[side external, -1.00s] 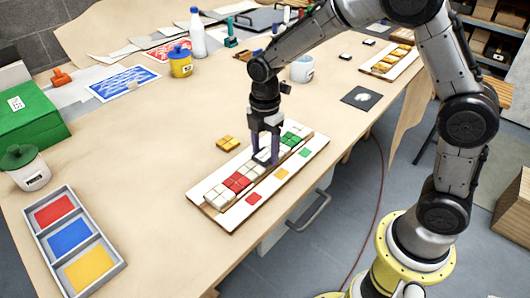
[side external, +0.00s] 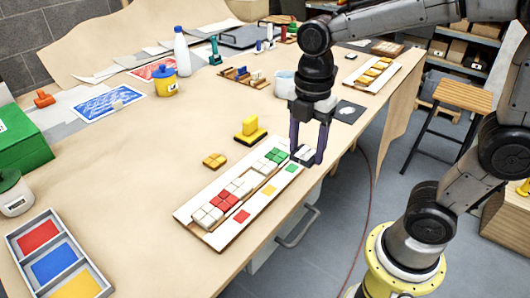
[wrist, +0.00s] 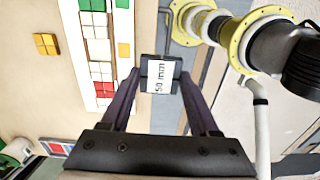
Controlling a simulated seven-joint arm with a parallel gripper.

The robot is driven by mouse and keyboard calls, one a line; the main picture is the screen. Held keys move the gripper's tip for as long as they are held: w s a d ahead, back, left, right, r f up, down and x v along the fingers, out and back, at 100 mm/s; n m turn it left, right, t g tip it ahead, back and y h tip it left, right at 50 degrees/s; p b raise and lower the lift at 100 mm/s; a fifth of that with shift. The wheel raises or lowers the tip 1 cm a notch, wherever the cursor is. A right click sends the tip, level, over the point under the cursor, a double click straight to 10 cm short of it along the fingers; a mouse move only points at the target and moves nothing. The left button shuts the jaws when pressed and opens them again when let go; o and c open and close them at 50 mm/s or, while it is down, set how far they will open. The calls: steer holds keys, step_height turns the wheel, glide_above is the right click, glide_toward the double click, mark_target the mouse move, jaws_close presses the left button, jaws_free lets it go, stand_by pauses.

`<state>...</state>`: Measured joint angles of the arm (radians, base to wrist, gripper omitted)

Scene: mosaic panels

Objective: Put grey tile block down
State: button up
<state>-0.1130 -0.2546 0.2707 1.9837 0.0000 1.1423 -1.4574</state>
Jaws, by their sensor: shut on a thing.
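My gripper (side external: 308,160) is shut on a dark grey block (side external: 303,154) with a pale top, at the right end of the mosaic panel. In the wrist view, the grey block (wrist: 146,76) sits between the fingertips and bears a white label reading "50 mm". The panel (side external: 212,242) is a white-and-wood board with a row of white, red and green tiles (side external: 226,199). Along its front strip are flat red, yellow and green squares. In the wrist view, the block appears beside the panel (wrist: 124,20), near the table edge. Its height above the table is hard to tell.
A yellow tile block (side external: 214,160) and a yellow handled block (side external: 250,130) stand behind the panel. A tray with red, blue and yellow compartments (side external: 110,287) is at front left. A white mug (side external: 284,85) stands behind my gripper. A second panel (side external: 372,75) lies at back right.

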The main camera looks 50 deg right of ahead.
steer(key=shift+s+r, duration=0.1)
steer(key=shift+s, duration=0.1)
steer(key=shift+w+r, duration=0.2)
steer(key=shift+w, duration=0.05)
steer(key=w+a+r+n, duration=0.1)
steer(key=w+a+r, duration=0.1)
steer(key=w, duration=0.4)
steer(key=n, duration=0.3)
glide_above(167, 199)
steer(key=f, duration=1.3)
steer(key=shift+s+d+f, duration=0.25)
steer(key=shift+s+f, duration=0.05)
steer(key=shift+s, duration=0.1)
steer(key=shift+w+a+f, duration=0.2)
steer(key=shift+w+f, duration=0.2)
steer(key=shift+f, duration=1.65)
